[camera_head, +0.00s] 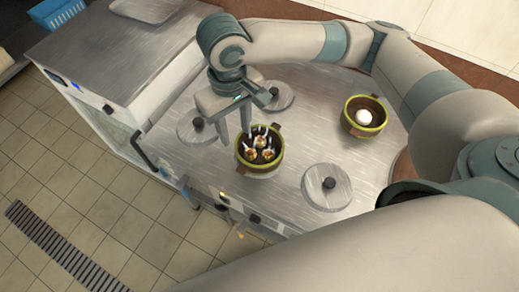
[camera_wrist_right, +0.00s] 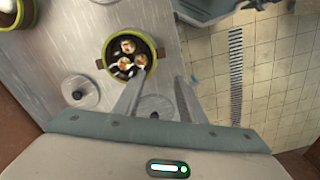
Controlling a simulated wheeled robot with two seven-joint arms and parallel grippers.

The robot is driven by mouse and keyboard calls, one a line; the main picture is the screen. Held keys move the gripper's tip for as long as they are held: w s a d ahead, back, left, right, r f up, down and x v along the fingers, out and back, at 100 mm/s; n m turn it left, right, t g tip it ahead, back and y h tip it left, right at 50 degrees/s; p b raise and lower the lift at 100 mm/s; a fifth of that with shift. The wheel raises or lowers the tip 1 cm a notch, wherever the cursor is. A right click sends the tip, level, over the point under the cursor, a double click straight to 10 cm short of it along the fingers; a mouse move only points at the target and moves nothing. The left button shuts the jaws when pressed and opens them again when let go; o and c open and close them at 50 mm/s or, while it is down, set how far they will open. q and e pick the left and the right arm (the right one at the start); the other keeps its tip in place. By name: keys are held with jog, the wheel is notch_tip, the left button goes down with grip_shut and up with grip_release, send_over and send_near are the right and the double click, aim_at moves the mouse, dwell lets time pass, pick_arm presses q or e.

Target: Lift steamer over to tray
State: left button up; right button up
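A round yellow-green steamer pot (camera_head: 260,167) with dark contents and several pale, orange-topped pieces stands on the steel counter. It also shows in the right wrist view (camera_wrist_right: 127,58). My right gripper (camera_head: 236,130) is above the counter just behind and left of this pot. Its two fingers are apart with nothing between them, as the right wrist view (camera_wrist_right: 158,98) also shows. A second yellow-green pot (camera_head: 364,116) holding a white round piece stands further right. I cannot identify the tray with certainty. My left gripper is not in view.
Round metal lids with dark knobs lie on the counter (camera_head: 327,187), two of them (camera_head: 197,128) (camera_head: 277,95) near my right gripper. Tiled floor (camera_head: 110,210) is open at lower left.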

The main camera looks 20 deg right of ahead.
jog(key=p, duration=0.1)
send_near(239, 161)
jog(key=shift+s+a+f, duration=0.15)
jog(key=shift+s+f, duration=0.1)
jog(key=shift+s, duration=0.35)
jog(key=shift+s+a+f, duration=0.1)
jog(key=shift+s+f, duration=0.15)
jog(key=shift+s, duration=0.3)
jog(key=shift+w+f+p, duration=0.1)
jog(key=shift+f+p, duration=0.45)
jog(key=shift+f, duration=0.1)
jog(key=shift+w+f+p, duration=0.15)
jog(key=shift+f+p, duration=0.25)
jog(key=shift+f, duration=1.55)
